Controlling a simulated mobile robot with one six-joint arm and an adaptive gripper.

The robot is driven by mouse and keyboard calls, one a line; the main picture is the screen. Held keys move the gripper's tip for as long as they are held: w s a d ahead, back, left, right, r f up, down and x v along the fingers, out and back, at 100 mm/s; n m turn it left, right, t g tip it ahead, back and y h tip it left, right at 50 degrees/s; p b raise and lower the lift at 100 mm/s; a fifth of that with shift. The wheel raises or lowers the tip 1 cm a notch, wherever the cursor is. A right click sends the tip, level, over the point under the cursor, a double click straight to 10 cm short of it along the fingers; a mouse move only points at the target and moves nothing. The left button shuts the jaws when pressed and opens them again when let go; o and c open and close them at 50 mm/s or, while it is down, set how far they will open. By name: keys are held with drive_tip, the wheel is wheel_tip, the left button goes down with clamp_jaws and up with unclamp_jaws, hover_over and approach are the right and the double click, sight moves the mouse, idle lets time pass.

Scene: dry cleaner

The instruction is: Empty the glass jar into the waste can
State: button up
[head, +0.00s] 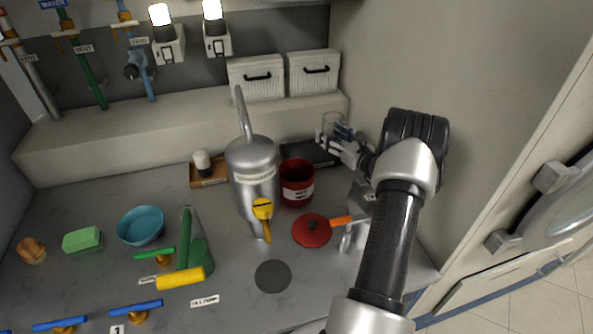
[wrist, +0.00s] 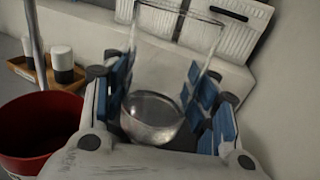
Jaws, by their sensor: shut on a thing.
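The clear glass jar (head: 333,121) is held up behind and to the right of the waste can in the head view. My gripper (head: 338,145) is shut on it, with blue finger pads on either side. In the wrist view the jar (wrist: 152,120) stands between the fingers, its rounded grey bottom towards me; I cannot tell what is inside. The red waste can (head: 297,187) stands on the counter with its top open. In the wrist view the can (wrist: 42,135) is at the lower left, apart from the jar.
A tall metal tank (head: 254,175) stands close left of the can. A raised ledge with white boxes (head: 314,74) is behind, and a wall is to the right.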

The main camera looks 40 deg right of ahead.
drive_tip(key=shift+w+a+f+n+b, duration=0.1)
drive_tip(key=shift+a+f+n+b, duration=0.2)
drive_tip(key=shift+n+b, duration=0.35)
drive_tip(key=shift+a+r+n+p, duration=0.35)
drive_tip(key=shift+r+n, duration=0.1)
drive_tip(key=shift+n, duration=0.6)
drive_tip(key=shift+w+a+f+n+b, duration=0.2)
drive_tip(key=shift+a+f+n+b, duration=0.2)
drive_tip(key=shift+n, duration=0.5)
drive_tip(key=shift+w+a+r+n+p, duration=0.1)
drive_tip(key=shift+a+r+n+p, duration=0.25)
drive_tip(key=shift+a+r+n, duration=0.4)
drive_tip(key=shift+d+f+n+g+b, duration=0.25)
drive_tip(key=shift+f+n+g+b, duration=0.2)
drive_tip(key=shift+n, duration=0.3)
drive_tip(key=shift+d+f+n, duration=0.1)
drive_tip(key=shift+f+n, duration=0.2)
drive_tip(key=shift+n, duration=0.8)
drive_tip(key=shift+f+n+b, duration=0.15)
drive_tip(key=shift+f+n, duration=0.05)
drive_tip(key=shift+n, duration=0.55)
drive_tip(key=shift+f+n+b, duration=0.15)
drive_tip(key=shift+n, duration=0.6)
drive_tip(key=shift+a+n+h, duration=0.3)
drive_tip(key=shift+a, duration=0.05)
